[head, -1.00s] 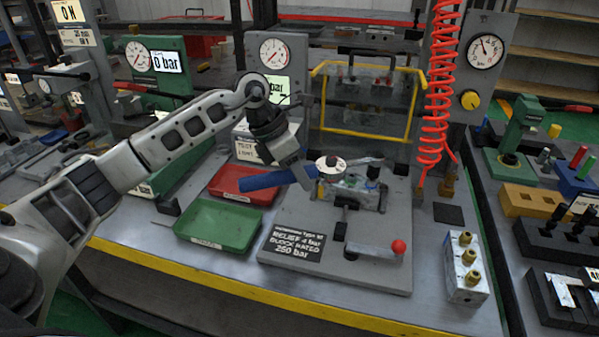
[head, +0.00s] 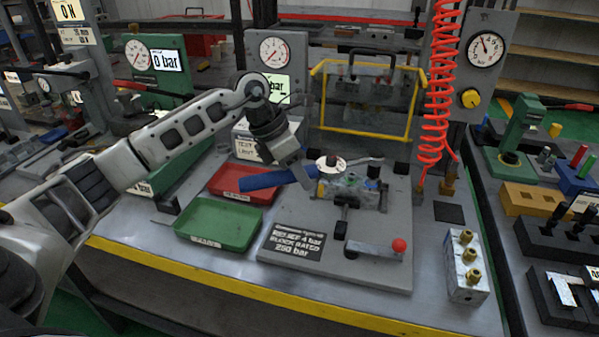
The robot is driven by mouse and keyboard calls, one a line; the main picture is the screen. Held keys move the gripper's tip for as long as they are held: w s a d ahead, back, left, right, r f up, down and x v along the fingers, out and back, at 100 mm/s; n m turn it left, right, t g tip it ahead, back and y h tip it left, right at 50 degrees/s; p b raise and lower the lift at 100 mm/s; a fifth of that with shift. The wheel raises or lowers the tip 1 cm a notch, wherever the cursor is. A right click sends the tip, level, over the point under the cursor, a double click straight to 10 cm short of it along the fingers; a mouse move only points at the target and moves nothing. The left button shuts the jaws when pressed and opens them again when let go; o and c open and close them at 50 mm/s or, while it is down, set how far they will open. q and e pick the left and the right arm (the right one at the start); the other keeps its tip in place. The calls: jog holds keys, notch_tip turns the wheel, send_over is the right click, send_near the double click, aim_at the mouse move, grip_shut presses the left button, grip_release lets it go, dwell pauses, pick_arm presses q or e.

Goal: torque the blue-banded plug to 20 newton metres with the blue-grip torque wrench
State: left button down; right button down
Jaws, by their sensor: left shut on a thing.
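My left gripper (head: 300,172) is shut on the blue-grip torque wrench (head: 262,180). The wrench's blue grip sticks out to the left, over the red tray, and its round pale head (head: 331,163) sits over the valve block (head: 348,188). The block is held in a fixture on the grey plate. A blue-banded plug (head: 373,172) seems to show at the block's right side, beside the wrench head. Whether the wrench head touches a plug is too small to tell. My right gripper is not in view.
A red tray (head: 243,196) and a green tray (head: 190,229) stand left of the grey plate (head: 290,225). A red-knobbed clamp lever (head: 375,249) lies in front of the block. A yellow-framed guard (head: 414,115) stands behind it. Another block with brass fittings (head: 449,270) is at right.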

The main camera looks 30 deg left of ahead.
pick_arm(q)
jog(key=shift+f+b, duration=0.75)
jog(key=shift+f, duration=0.3)
jog(key=shift+w, duration=0.1)
jog(key=shift+w+a+m+g, duration=0.4)
jog(key=shift+w+a+m, duration=0.5)
jog(key=shift+a+m, duration=0.1)
jog(key=shift+w, duration=0.1)
jog(key=shift+w+a+m+g+h+b, duration=0.35)
jog(key=shift+w+a+m+b, duration=0.2)
jog(key=shift+w+a+m, duration=0.3)
jog(key=shift+w+d, duration=0.1)
jog(key=shift+w, duration=0.05)
